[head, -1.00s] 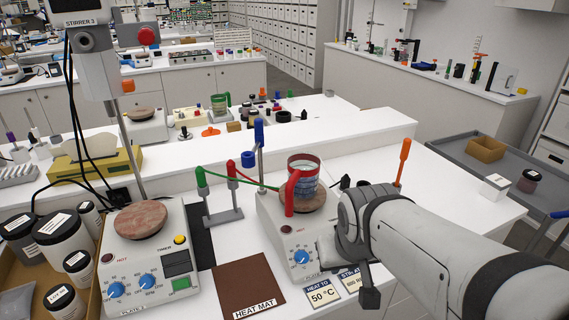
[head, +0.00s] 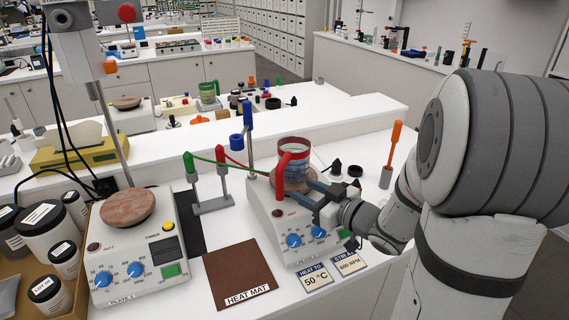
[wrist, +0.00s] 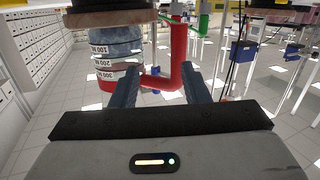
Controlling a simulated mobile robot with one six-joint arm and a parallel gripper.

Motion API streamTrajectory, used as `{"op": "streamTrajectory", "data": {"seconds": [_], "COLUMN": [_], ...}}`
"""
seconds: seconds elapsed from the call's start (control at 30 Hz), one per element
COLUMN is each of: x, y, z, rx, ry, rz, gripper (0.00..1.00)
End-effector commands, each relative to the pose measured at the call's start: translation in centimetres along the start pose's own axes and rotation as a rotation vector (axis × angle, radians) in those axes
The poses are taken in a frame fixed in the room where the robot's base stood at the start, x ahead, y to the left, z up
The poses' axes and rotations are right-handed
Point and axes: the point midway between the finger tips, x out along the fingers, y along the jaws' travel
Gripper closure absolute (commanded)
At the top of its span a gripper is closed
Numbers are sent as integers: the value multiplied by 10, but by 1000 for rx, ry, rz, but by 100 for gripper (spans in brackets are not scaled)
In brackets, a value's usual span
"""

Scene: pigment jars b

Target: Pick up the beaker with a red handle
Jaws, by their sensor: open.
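The beaker (head: 296,172) is clear with a red rim and bluish contents. It stands upright on the round top of the right-hand hotplate (head: 277,232). Its red handle (head: 282,176) is on the near-left side. My gripper (head: 301,190) is open, its two blue-grey fingers reaching in low from the right, close to the beaker and handle. In the wrist view the beaker (wrist: 122,48) appears upside down at top left, with marked labels. There the red handle (wrist: 178,62) shows between the two fingers of my gripper (wrist: 160,75). I cannot tell whether they touch.
A second hotplate (head: 145,262) and jars (head: 45,240) are at left. A brown heat mat (head: 238,277) lies between. An orange-handled tool (head: 393,140) stands at right.

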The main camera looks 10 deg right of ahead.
Motion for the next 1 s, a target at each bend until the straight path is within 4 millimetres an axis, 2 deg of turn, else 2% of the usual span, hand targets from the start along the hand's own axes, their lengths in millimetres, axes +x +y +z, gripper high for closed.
{"op": "streamTrajectory", "data": {"seconds": [0.1, 0.27, 0.57, 0.8, 1.0], "x": [-5, -4, 24, 58, 69], "y": [-11, -17, -20, -23, -23], "z": [0, -3, -8, -14, -14], "rx": [40, 57, 57, 57, 56], "ry": [65, 98, 98, 97, 98], "rz": [-79, -120, -119, -120, -115], "gripper": [58, 58, 58, 58, 58]}}
